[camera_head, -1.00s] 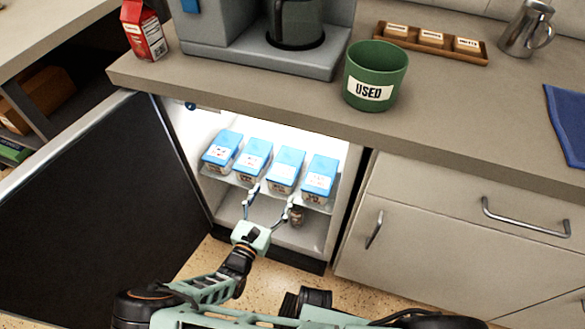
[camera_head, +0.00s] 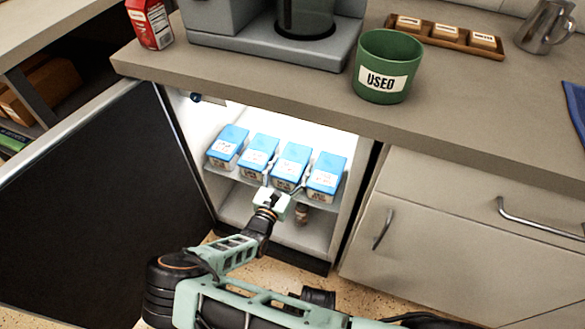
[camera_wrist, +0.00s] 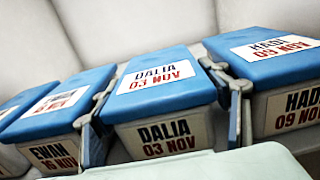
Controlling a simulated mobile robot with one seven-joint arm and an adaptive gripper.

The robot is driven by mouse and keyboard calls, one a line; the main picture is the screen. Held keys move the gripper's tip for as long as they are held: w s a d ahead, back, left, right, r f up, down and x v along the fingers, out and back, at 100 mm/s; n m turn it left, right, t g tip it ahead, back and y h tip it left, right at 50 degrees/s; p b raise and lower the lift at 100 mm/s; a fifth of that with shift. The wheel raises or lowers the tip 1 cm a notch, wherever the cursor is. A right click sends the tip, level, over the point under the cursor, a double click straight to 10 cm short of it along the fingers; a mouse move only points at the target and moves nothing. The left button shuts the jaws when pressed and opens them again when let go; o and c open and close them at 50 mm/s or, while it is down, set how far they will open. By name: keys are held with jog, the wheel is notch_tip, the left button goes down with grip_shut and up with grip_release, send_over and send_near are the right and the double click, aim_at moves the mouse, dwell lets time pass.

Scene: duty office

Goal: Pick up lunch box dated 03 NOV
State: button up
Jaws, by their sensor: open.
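The lunch box labelled DALIA 03 NOV (camera_wrist: 165,95) has a blue lid and a pale body and fills the middle of the wrist view. In the head view it appears to be the third box from the left (camera_head: 291,166) on the fridge shelf. My gripper (camera_head: 284,184) is inside the fridge, in front of this box. In the wrist view my gripper (camera_wrist: 165,118) is open, with one finger on each side of the box. I cannot tell whether the fingers touch it.
The HADI 09 NOV box (camera_wrist: 278,75) stands close on the right, the EVAN box (camera_wrist: 58,115) on the left. The gaps are narrow. A small brown item (camera_head: 302,214) is below the shelf. The fridge door (camera_head: 95,205) stands open, under the counter (camera_head: 440,120).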

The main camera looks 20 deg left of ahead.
jog(key=shift+r, duration=0.1)
jog(key=c, duration=1.1)
jog(key=shift+c, duration=0.2)
